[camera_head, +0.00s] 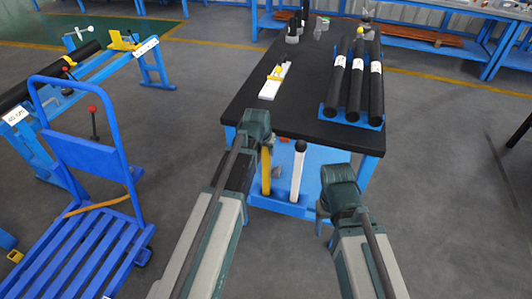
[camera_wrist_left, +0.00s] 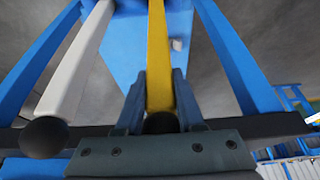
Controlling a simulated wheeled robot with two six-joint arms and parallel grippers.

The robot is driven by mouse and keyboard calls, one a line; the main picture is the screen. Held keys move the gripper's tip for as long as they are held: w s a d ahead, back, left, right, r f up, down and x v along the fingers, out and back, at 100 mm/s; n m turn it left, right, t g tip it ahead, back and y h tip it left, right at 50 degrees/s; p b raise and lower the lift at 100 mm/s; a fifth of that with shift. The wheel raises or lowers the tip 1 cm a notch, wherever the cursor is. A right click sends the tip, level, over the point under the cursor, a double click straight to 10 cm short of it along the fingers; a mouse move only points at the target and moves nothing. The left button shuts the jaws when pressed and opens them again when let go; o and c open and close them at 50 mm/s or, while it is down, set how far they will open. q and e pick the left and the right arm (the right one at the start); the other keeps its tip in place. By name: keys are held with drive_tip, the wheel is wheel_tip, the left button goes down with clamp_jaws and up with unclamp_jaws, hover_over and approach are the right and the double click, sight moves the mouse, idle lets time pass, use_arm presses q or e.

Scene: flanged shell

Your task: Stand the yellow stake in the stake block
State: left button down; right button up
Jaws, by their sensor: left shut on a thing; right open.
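The yellow stake (camera_head: 266,172) is upright or nearly so in front of the dark table, its top hidden by my left gripper (camera_head: 263,146) in the head view. In the left wrist view the left gripper (camera_wrist_left: 158,100) is shut on the yellow stake (camera_wrist_left: 158,48), near a dark ball end. A white stake (camera_head: 298,174) with a black ball top stands just to the right, apart from it; it also shows in the left wrist view (camera_wrist_left: 75,62). My right gripper (camera_head: 323,216) is open and empty, right of the white stake.
The dark tabletop (camera_head: 290,105) holds several black tubes (camera_head: 356,80) in a blue rack and a white piece with yellow parts (camera_head: 272,82). A blue lower shelf (camera_head: 325,160) lies under it. A blue cart (camera_head: 90,160) stands at left. Floor at right is clear.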

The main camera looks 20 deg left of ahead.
use_arm(q)
drive_tip(key=shift+f, duration=0.1)
drive_tip(key=c, duration=0.5)
unclamp_jaws()
drive_tip(key=p+v, duration=1.1)
drive_tip(key=v, duration=0.1)
drive_tip(key=s+d+m+g, duration=0.1)
drive_tip(key=s+d, duration=0.3)
drive_tip(key=s, duration=0.2)
drive_tip(key=s+d+f+m+g+y, duration=0.1)
drive_tip(key=s+d+g, duration=0.1)
drive_tip(key=s+d, duration=0.3)
drive_tip(key=s+d+m+g, duration=0.1)
drive_tip(key=s+d, duration=0.3)
drive_tip(key=s, duration=0.4)
drive_tip(key=shift+d+f+g+y, duration=0.2)
drive_tip(key=shift+d+g+y, duration=0.1)
drive_tip(key=shift+g, duration=0.2)
wheel_tip(320, 180, up, 2)
drive_tip(key=shift+r+p, duration=0.1)
drive_tip(key=shift+p, duration=1)
